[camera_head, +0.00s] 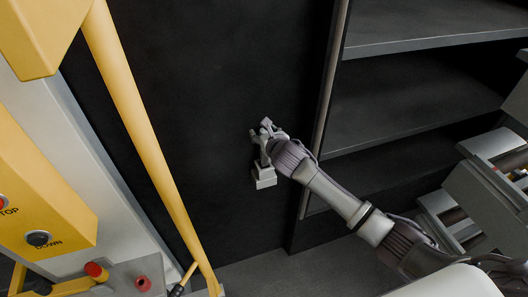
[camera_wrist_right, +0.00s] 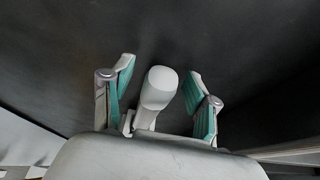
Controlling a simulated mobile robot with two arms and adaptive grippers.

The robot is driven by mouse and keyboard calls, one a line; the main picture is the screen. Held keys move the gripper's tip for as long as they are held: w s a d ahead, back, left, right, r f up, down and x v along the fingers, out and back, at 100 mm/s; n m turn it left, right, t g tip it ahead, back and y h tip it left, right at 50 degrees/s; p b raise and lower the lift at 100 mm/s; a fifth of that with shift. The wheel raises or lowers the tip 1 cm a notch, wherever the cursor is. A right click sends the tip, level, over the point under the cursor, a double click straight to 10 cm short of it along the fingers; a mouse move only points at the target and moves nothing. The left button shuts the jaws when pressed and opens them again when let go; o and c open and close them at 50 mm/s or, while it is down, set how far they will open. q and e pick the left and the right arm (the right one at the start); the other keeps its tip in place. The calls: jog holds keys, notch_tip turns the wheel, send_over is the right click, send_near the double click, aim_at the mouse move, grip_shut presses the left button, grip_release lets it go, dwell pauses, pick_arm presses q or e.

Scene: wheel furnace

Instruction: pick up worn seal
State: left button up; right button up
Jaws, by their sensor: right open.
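I cannot make out a worn seal in either view. My right gripper (camera_head: 266,130) is at a dark panel near the middle of the head view. A light grey fitting (camera_head: 264,178) with a block-shaped end sits on that panel, just below the gripper. In the right wrist view my right gripper (camera_wrist_right: 160,92) is open, with teal pads on both fingers. A pale, round-ended bar (camera_wrist_right: 160,88) stands between the fingers, with gaps on both sides. It looks like part of the grey fitting. My left gripper is not in view.
Dark open shelves (camera_head: 420,100) stand to the right of the panel. A yellow rail (camera_head: 140,125) runs down the left, beside a yellow control box (camera_head: 35,195) with buttons. Grey units (camera_head: 490,190) crowd the right edge. Grey floor shows at the bottom.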

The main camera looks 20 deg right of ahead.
grip_shut()
dwell(0.3)
jog(key=shift+r, duration=0.1)
jog(key=shift+w+d+r, duration=0.1)
jog(key=shift+r, duration=0.35)
jog(key=r, duration=0.2)
jog(key=r+b, duration=0.1)
jog(key=r, duration=0.3)
jog(key=shift+s+b, duration=0.3)
jog(key=s+b, duration=0.4)
jog(key=s, duration=1.3)
jog(key=shift+s+d, duration=0.25)
jog(key=shift+s, duration=0.05)
